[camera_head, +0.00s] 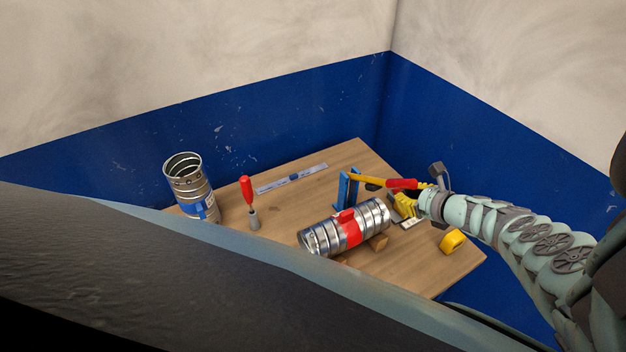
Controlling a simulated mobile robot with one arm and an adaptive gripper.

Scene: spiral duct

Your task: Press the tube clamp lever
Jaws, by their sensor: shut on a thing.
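A blue upright clamp frame (345,188) stands at the back of the wooden table. A yellow lever (367,180) with a red grip (402,184) runs right from near its top, almost level. My gripper (428,187) is at the red end of this lever and appears shut on it; the fingers are small and partly hidden. A silver spiral tube (375,216) with a red band (350,228) lies on wooden supports (379,242) in front of the blue frame. A yellow ribbed piece (404,205) sits below my gripper.
A second spiral duct (185,172) with a blue band stands upright at the left. A red-handled tool (247,191) stands beside it. A metal ruler (292,178) lies at the back. A yellow tape measure (452,242) is at the right. Blue-and-cream walls close off the back.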

